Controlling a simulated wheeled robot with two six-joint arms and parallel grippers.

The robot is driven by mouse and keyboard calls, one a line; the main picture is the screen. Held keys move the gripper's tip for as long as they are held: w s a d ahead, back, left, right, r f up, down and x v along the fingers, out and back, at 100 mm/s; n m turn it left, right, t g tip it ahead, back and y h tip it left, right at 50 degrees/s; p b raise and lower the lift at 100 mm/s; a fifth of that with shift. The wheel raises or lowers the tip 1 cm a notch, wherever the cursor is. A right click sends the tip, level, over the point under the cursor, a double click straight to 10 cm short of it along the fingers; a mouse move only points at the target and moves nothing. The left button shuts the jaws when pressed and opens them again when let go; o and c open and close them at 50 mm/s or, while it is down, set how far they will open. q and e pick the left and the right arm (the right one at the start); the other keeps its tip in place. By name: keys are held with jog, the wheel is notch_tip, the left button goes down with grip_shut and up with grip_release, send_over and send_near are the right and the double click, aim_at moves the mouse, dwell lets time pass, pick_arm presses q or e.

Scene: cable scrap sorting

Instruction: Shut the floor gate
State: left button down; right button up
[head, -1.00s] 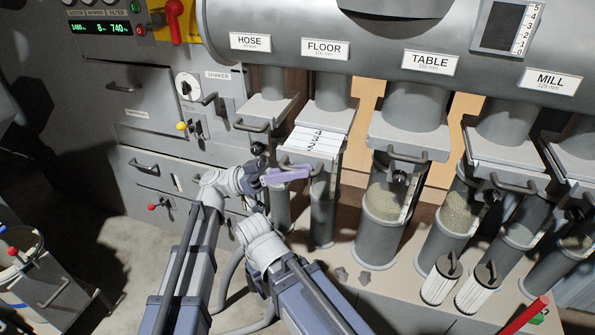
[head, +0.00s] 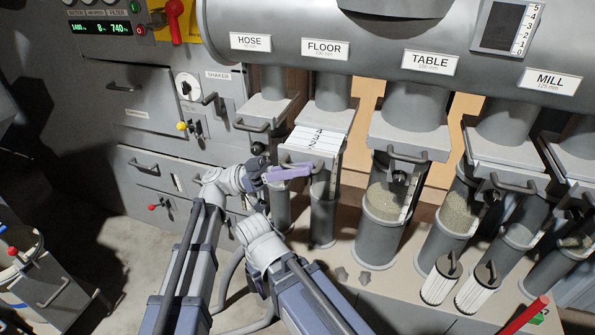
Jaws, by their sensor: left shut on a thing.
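The floor gate (head: 318,141) is a flat slide below the pipe labelled FLOOR. It stands pulled out toward me, with its white numbered scale showing on top. Its dark bar handle (head: 319,164) is at the front edge. My left gripper (head: 292,173), with purple fingers, is shut at this handle. The fingers hide part of the handle, so the exact grip is hard to see. My right gripper is not in view.
The hose gate (head: 262,112) is close on the left and the table gate (head: 405,140) on the right, both with bar handles. Two white filter cartridges (head: 437,285) stand on the ledge at lower right.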

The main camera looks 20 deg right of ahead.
aim_at(279, 156)
pick_arm(q)
jog(key=w+d, duration=0.1)
jog(key=w, duration=0.1)
jog(key=w+d, duration=0.3)
jog(key=w, duration=0.1)
jog(key=shift+w+d, duration=0.2)
jog(key=shift+w, duration=0.1)
jog(key=shift+s, duration=0.1)
jog(key=c, duration=0.8)
grip_release()
jog(key=shift+c, duration=0.2)
jog(key=shift+a, duration=0.1)
jog(key=b+v, duration=0.2)
jog(key=v, duration=0.4)
jog(key=shift+a+f+b, duration=0.3)
jog(key=shift+b, duration=0.1)
jog(key=shift+w+a+f, duration=0.1)
jog(key=shift+w+a, duration=0.25)
jog(key=shift+a, duration=0.1)
